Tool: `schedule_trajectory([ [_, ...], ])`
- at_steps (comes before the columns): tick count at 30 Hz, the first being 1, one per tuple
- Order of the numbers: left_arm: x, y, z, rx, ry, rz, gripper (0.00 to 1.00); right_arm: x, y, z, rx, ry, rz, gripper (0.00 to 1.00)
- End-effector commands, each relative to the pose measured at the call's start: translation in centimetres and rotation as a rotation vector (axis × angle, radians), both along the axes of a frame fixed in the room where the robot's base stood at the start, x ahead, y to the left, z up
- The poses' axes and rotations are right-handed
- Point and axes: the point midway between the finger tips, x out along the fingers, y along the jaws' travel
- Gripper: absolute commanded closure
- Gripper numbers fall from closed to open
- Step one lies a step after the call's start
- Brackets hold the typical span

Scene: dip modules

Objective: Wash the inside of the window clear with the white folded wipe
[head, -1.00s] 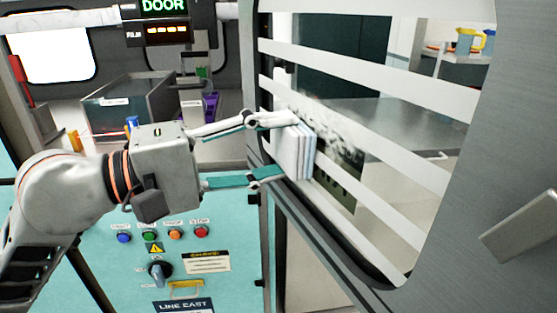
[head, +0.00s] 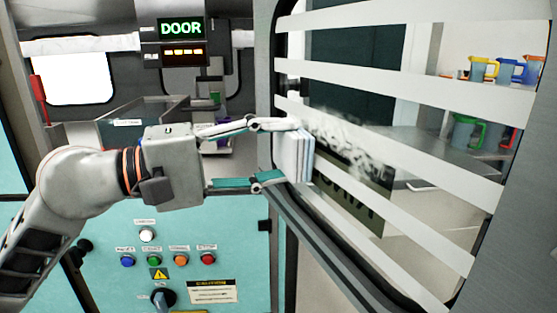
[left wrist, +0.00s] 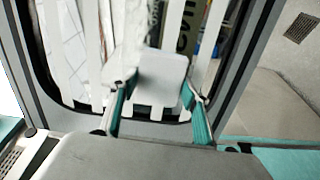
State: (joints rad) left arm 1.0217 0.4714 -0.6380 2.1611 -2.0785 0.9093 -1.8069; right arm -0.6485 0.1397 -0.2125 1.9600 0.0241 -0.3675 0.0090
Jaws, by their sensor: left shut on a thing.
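The white folded wipe (head: 293,156) is a small layered pad with bluish edges, held upright at the left part of the window (head: 400,121). My left gripper (head: 285,152) is shut on it, one finger above and one below. In the left wrist view the wipe (left wrist: 162,78) sits between the fingertips (left wrist: 160,88), up against or very near the pane; I cannot tell whether it touches. A whitish, patchy smear (head: 348,142) shows on the glass just right of the wipe. White bands cross the pane. My right gripper is not in view.
A teal panel (head: 130,235) with several coloured buttons and a dark knob stands below my left arm. A lit DOOR sign (head: 181,28) hangs above. Coloured jugs (head: 482,70) stand on shelving beyond the glass. The window's dark frame (head: 345,240) borders the pane.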

Motion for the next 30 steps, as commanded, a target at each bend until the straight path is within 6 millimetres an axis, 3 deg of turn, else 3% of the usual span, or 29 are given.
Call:
schedule_trajectory([
  [6, 1.9, 0.5, -0.4, 0.001, 0.004, 0.002, 0.71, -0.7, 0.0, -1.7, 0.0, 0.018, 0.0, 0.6],
  [14, 2.6, 0.7, -0.3, 0.0, 0.002, 0.001, 0.71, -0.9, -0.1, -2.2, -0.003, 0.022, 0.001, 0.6],
  [30, 5.7, 1.8, -0.3, 0.0, 0.002, 0.003, 0.71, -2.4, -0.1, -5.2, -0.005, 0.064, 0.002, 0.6],
])
